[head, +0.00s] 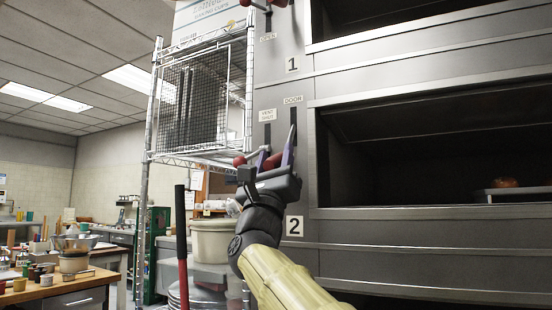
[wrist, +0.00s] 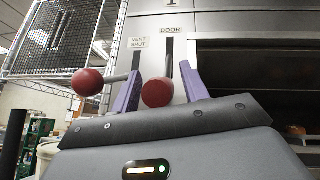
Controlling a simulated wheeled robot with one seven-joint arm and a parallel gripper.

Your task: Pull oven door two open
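Oven deck two, marked by a "2" plate (head: 294,226), has a wide dark front (head: 420,150); I cannot tell whether glass covers it. Its door lever ends in a red ball knob (wrist: 158,92), below the slot labelled DOOR (wrist: 171,30). My gripper (head: 276,155) is open, with its purple fingers on either side of this knob in the wrist view (wrist: 160,88). The left finger looks close to the knob, with a small gap at the right finger. Contact is unclear. A second red knob (wrist: 88,82), on the vent lever, sits outside the left finger.
Deck one (head: 400,20) is above. A wire rack (head: 195,100) stands left of the oven panel, with a pale bucket (head: 210,240) below. A red-and-black handle (head: 182,240) stands upright nearby. A cluttered wooden table (head: 50,290) is at far left. Inside deck two, a tray (head: 515,195) holds a brown item.

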